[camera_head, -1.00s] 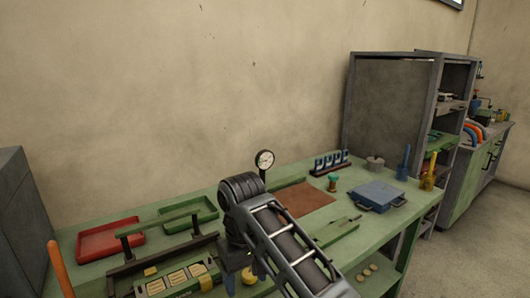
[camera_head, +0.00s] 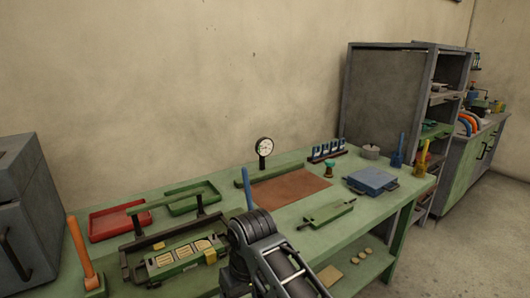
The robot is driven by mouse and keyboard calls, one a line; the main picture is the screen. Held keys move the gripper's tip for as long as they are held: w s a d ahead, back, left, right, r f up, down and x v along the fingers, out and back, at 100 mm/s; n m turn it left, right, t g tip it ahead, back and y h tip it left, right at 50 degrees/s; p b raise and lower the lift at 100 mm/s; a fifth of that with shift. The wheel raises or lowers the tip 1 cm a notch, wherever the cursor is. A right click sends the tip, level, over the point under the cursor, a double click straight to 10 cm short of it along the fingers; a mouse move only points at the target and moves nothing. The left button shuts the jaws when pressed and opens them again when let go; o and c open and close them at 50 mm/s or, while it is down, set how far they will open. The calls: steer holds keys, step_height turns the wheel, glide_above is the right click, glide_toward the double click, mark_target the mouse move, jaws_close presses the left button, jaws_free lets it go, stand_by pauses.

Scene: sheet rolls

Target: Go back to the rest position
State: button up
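My arm (camera_head: 270,262) rises from the bottom edge at the middle, in front of the green workbench (camera_head: 285,213). Its dark ribbed joint (camera_head: 252,228) hides part of the bench's front edge. My gripper is not clearly visible, so I cannot see its fingers or whether it holds anything.
On the bench are a red tray (camera_head: 120,219), a green tray (camera_head: 192,198), a dial gauge (camera_head: 264,147), a brown mat (camera_head: 290,189), a green plate (camera_head: 328,213) and a blue box (camera_head: 371,180). A grey cabinet (camera_head: 388,100) stands right; a grey unit (camera_head: 30,210) stands left.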

steer(key=s+d+f+m+t+y, duration=0.1)
steer(key=s+f+m+t+y, duration=0.15)
steer(key=s+f, duration=0.8)
steer(key=s+d+f+m+t, duration=0.1)
steer(key=s+d+m+t, duration=0.3)
steer(key=s+d, duration=0.7)
steer(key=s+d+r+t+h, duration=0.1)
steer(key=s+d+r+t, duration=0.1)
steer(key=s+d+r, duration=0.4)
steer(key=s+d+r+t+h, duration=0.1)
steer(key=s+d+r+t, duration=0.2)
steer(key=s, duration=0.6)
steer(key=s+d+r+t+h, duration=0.1)
steer(key=s+d+r, duration=0.1)
steer(key=r, duration=0.5)
steer(key=s+d+r+t+h, duration=0.1)
steer(key=s+d+r, duration=0.2)
steer(key=s+r, duration=0.2)
steer(key=shift+d+r+t, duration=0.3)
steer(key=shift+r+t, duration=0.05)
steer(key=shift+r, duration=0.55)
